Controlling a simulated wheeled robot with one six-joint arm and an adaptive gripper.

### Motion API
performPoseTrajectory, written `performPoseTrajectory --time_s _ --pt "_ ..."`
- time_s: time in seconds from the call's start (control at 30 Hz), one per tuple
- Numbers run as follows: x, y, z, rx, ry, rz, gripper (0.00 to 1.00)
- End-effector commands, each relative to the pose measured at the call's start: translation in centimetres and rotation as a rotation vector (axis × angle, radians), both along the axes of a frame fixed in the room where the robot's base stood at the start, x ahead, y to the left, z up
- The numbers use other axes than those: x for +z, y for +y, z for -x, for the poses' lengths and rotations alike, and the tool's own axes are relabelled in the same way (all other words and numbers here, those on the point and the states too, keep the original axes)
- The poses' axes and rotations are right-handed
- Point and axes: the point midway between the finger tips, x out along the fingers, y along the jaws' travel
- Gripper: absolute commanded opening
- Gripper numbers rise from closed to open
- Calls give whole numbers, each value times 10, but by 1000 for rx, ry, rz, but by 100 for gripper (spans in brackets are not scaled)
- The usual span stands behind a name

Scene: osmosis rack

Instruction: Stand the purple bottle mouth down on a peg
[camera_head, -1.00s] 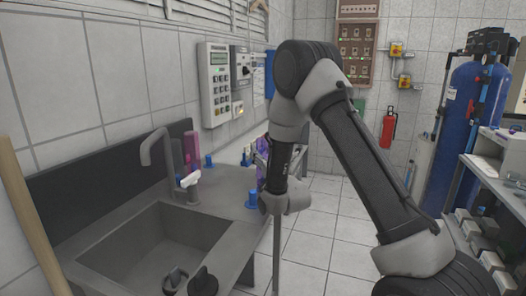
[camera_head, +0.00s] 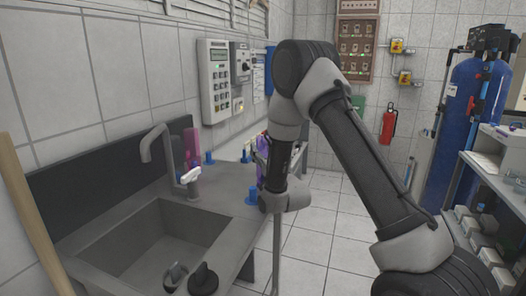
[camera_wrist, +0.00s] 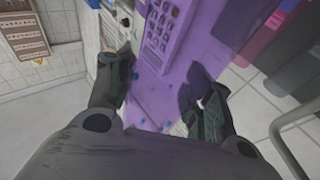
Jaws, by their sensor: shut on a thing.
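The purple bottle (camera_wrist: 150,100) is see-through and fills the space between the two dark fingers of my gripper (camera_wrist: 161,78) in the wrist view. My gripper is shut on it. In the head view a strip of the purple bottle (camera_head: 261,165) shows at the left of my wrist, which hides the rest. I cannot tell which way its mouth points. A blue peg (camera_head: 251,197) stands on the counter just left of my wrist. More blue pegs show farther back, one near the wall (camera_head: 209,158) and one by the bottle (camera_head: 246,156).
A grey sink (camera_head: 150,240) with a tall tap (camera_head: 157,150) lies in front. Pink and dark purple bottles (camera_head: 191,145) stand behind the tap. A keypad box (camera_head: 215,85) hangs on the wall. Blue tanks (camera_head: 470,120) and a shelf stand at right. The floor between is clear.

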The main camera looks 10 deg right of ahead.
Motion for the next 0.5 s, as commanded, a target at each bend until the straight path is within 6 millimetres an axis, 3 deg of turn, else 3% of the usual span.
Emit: performPoseTrajectory --time_s 0.37,0.4,0.5 --pt "-2 0 0 0 0 0 32" --pt "-2 0 0 0 0 0 53" --pt "-2 0 0 0 0 0 72"
